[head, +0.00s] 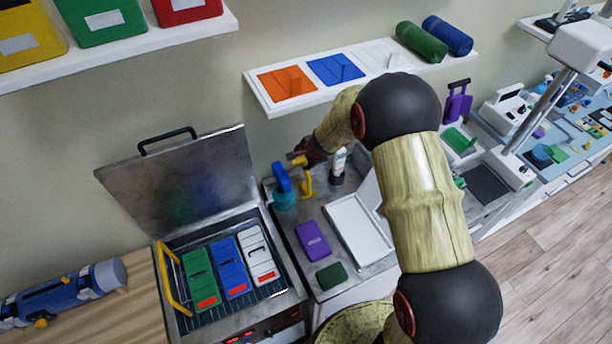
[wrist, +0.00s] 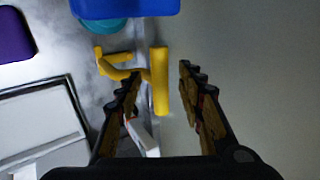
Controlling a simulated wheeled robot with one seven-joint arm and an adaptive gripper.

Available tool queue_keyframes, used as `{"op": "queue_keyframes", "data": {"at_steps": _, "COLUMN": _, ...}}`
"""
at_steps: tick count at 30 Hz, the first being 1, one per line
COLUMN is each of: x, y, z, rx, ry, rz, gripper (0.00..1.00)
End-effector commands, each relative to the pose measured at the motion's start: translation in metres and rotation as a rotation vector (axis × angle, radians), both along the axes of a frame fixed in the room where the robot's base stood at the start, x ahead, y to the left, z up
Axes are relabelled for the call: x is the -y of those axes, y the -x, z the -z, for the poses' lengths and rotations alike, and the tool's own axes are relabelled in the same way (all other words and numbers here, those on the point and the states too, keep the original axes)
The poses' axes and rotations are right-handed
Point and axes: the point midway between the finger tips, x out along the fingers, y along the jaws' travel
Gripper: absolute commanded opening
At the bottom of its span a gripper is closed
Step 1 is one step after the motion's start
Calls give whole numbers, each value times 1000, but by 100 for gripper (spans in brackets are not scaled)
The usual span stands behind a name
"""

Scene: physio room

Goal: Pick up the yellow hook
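The yellow hook (head: 307,184) stands on the grey counter near the wall, next to a blue and teal item, in the head view. In the wrist view the yellow hook (wrist: 160,82) shows a straight bar with a curved arm reaching left. My gripper (head: 299,158) is at the hook's upper part in the head view. In the wrist view my gripper (wrist: 159,78) is open, with one finger on each side of the bar. Gaps show between bar and fingers, so it is not gripped. My arm hides part of the counter.
The blue-topped teal item (head: 283,188) stands close left of the hook, and a white tube (head: 339,163) close right. A white tray (head: 358,230) and purple box (head: 312,240) lie in front. A wall shelf (head: 262,96) hangs above. An open-lidded steamer (head: 180,185) is left.

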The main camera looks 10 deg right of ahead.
Motion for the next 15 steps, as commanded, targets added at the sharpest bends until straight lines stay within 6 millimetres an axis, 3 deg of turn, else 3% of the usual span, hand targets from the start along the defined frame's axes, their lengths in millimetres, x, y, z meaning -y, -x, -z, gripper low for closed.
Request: {"op": "queue_keyframes", "data": {"at_steps": 15, "x": 0, "y": 0, "z": 0, "rx": 0, "ry": 0, "rz": 0, "gripper": 12}}
